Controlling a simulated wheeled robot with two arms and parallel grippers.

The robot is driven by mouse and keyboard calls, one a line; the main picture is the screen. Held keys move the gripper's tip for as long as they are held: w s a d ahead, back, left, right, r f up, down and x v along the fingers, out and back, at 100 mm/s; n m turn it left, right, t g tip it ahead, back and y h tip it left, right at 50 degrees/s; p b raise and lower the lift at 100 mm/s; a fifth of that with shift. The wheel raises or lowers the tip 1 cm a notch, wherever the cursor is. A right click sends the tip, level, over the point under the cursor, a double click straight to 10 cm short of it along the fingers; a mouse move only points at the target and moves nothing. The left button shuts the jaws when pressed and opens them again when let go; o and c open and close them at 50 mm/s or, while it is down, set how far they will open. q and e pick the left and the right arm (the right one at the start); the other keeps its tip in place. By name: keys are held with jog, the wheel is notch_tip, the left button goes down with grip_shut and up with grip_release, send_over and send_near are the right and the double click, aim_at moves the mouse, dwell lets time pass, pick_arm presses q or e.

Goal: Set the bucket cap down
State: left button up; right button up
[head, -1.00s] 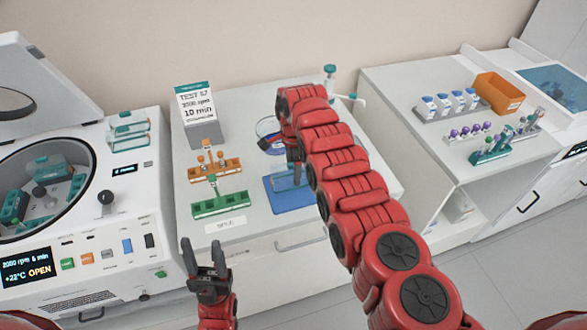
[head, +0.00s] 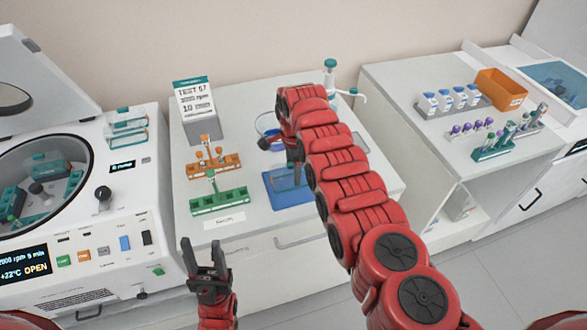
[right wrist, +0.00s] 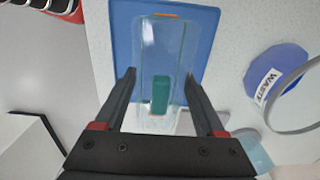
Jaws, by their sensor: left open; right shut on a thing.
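The bucket cap (right wrist: 162,50) is a clear, box-like cover with a teal block (right wrist: 160,95) on it. In the right wrist view it is between the fingers of my right gripper (right wrist: 160,78), which is shut on it. It is over the blue mat (right wrist: 209,30); I cannot tell whether it touches the mat. In the head view my right gripper (head: 292,160) points down at the mat (head: 293,202), and my arm hides part of this area. My left gripper (head: 206,255) is open and empty in front of the counter.
A green rack (head: 219,202), an orange rack (head: 214,166) and a sign box (head: 195,112) stand left of the mat. A blue waste bowl (right wrist: 270,75) is beside the mat. The open centrifuge (head: 95,215) is at left, with clear cases (head: 127,128) on top.

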jog(key=shift+f, duration=0.15)
dwell(0.5)
jog(key=shift+f+b, duration=0.15)
jog(key=shift+b, duration=0.2)
jog(key=shift+f+b, duration=0.3)
jog(key=shift+f, duration=0.05)
jog(key=o, duration=1.3)
jog(key=shift+r, duration=0.1)
